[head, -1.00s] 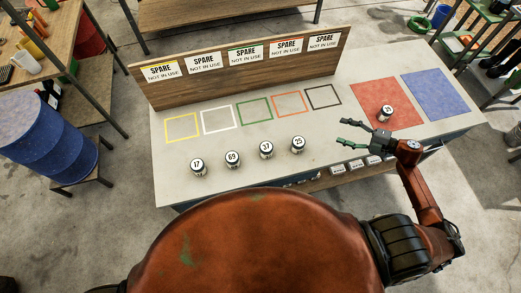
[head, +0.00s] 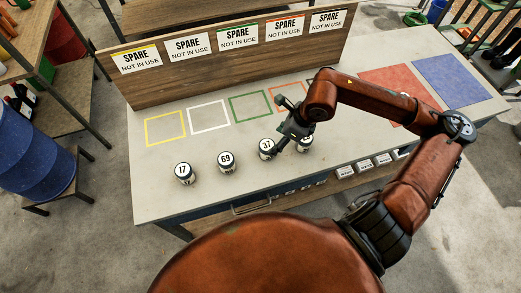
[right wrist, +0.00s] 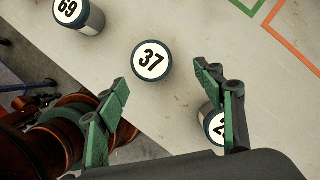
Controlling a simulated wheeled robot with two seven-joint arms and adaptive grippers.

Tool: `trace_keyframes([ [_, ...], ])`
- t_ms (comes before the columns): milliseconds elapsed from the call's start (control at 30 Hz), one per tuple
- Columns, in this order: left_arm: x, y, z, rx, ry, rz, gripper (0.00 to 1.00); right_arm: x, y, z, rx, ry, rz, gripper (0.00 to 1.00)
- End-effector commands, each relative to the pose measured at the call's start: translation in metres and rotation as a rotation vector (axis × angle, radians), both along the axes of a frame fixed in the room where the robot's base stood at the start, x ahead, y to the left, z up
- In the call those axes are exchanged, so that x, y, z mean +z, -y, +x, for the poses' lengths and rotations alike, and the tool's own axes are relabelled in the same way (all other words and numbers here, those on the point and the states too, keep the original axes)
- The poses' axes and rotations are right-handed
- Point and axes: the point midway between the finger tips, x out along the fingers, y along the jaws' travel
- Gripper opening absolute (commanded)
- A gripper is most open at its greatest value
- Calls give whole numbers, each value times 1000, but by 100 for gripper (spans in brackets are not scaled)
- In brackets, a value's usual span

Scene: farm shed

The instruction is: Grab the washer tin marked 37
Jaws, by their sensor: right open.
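The washer tin marked 37 (head: 266,150) stands upright on the light bench top, white label up. In the right wrist view the tin 37 (right wrist: 151,62) lies just beyond the gap between the fingertips. My right gripper (head: 283,124) is open and empty, over the bench close to tin 37. Its two green fingers (right wrist: 161,80) are spread in the right wrist view. My left gripper is not in view.
Tin 69 (head: 227,162) and tin 17 (head: 184,174) stand left of 37. Another tin (right wrist: 214,126) is beside the right finger, partly hidden. Coloured outlines, a sign board (head: 230,60) and a red mat (head: 385,79) lie behind. My right arm covers part of the mat.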

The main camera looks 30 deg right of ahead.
Motion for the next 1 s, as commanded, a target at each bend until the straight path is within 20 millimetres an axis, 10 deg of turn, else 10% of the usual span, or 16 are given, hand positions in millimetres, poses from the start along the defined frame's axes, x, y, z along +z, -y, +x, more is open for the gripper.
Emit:
trace_keyframes([
  [500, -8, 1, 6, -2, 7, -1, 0, -55, -27, 20, 0, -4, 7, 62],
  [1000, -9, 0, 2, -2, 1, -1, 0, -60, -28, 22, 0, -2, 5, 49],
])
